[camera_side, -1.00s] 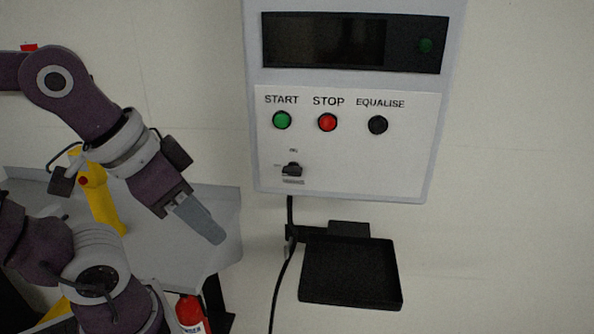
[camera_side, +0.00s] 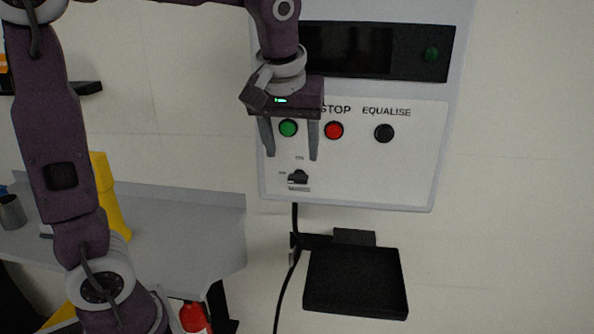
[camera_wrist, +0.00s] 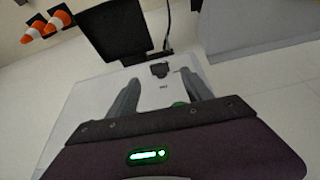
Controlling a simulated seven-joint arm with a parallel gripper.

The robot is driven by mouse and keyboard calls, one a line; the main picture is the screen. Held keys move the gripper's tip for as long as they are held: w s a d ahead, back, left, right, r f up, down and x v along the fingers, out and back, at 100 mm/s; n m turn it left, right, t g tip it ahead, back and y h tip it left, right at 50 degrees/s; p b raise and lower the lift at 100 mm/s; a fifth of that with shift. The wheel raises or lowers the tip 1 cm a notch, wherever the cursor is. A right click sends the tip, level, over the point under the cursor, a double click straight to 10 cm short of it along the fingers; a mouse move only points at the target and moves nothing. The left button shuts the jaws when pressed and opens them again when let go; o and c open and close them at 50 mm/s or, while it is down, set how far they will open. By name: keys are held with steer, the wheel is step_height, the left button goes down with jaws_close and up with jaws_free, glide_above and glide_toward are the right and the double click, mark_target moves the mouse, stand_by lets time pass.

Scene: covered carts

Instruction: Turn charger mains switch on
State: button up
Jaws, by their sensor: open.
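The charger panel (camera_side: 390,165) is a pale box on the wall. Its black mains switch (camera_side: 298,177) sits low on the left of the panel, below the green START button (camera_side: 288,128); the switch also shows in the wrist view (camera_wrist: 160,70). My gripper (camera_side: 292,157) is open and empty, fingers pointing down, in front of the panel and just above the switch in the side view. The fingers flank the green button in that picture. In the wrist view, the switch lies beyond the fingertips (camera_wrist: 165,88), apart from them. The START label is hidden by my gripper.
A red STOP button (camera_side: 334,130) and a black EQUALISE button (camera_side: 384,133) are to the right. A black tray (camera_side: 355,282) is below the panel, with a cable (camera_side: 285,285) beside it. A grey bench (camera_side: 190,225) stands at left.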

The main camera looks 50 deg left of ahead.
mark_target(298, 178)
steer(key=x, duration=0.7)
steer(key=shift+w+a, duration=0.2)
steer(key=shift+w, duration=0.2)
steer(key=shift+c, duration=0.2)
jaws_close()
